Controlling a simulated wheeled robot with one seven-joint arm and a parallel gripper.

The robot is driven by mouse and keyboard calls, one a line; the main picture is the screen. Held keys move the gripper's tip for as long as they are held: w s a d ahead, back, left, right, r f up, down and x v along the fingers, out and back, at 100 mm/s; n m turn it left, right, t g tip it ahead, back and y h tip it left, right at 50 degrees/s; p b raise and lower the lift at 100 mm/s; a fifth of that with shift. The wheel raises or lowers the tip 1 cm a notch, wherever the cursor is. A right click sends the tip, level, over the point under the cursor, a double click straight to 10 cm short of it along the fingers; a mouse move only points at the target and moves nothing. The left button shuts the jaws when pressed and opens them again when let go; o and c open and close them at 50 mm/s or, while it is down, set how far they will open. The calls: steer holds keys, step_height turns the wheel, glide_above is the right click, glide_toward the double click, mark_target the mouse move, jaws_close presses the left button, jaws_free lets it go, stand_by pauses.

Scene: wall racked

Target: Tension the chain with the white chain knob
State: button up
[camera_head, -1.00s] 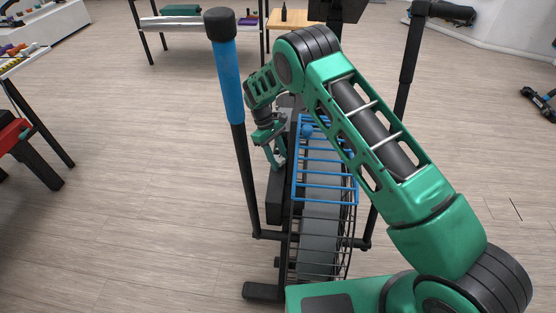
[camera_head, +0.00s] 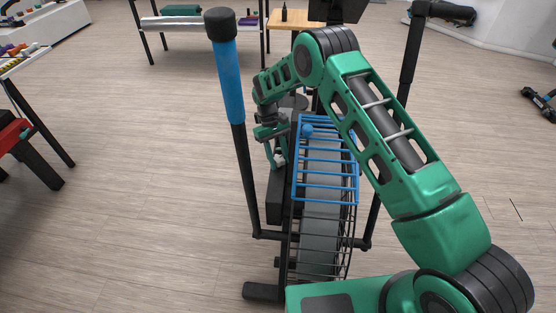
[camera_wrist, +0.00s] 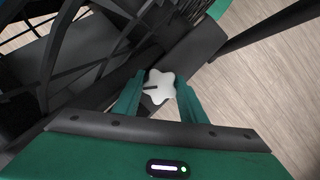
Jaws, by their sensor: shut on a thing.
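The white chain knob (camera_wrist: 160,86) is a lobed, star-like knob with a dark mark on its face, on a dark part of the machine. In the wrist view my gripper (camera_wrist: 160,98) has a green finger on either side of it and is shut on it. In the head view my gripper (camera_head: 279,161) is at the left side of the machine, beside the blue wire guard; the knob is mostly hidden there. The chain itself cannot be made out.
The blue wire guard (camera_head: 325,185) and a grey belt (camera_head: 320,240) lie right of my gripper. A black post with a blue sleeve (camera_head: 228,80) stands to the left. A red and black object (camera_head: 14,132) is at far left. Open wooden floor lies left of the machine.

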steer(key=shift+w+r, duration=0.1)
steer(key=shift+w, duration=0.1)
steer(key=o, duration=1)
steer(key=shift+c, duration=0.2)
steer(key=shift+o, duration=0.5)
steer(key=shift+s, duration=0.1)
steer(key=v, duration=1)
steer(key=shift+w+r, duration=0.25)
steer(key=shift+r, duration=0.05)
steer(key=shift+r, duration=0.1)
